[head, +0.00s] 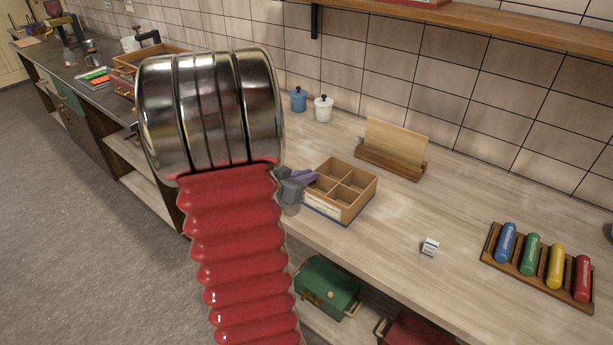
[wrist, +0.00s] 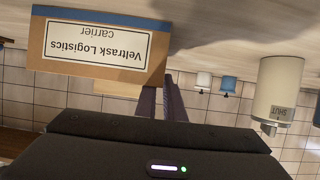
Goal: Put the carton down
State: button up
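My gripper (head: 308,177) is at the left corner of that box, well away from the carton. The carton does not show in the wrist view.
The wooden divided box (head: 342,205) has a "Veltrask Logistics" label (wrist: 97,45); its visible compartments look empty. A card stand (head: 391,163) is behind it. A rack of coloured cylinders (head: 488,253) is at right. Counter around the carton is clear.

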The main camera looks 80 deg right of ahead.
jog(key=shift+o, duration=1.4)
jog(key=v, duration=1.2)
jog(key=shift+d+r, duration=0.1)
jog(key=shift+r, duration=0.05)
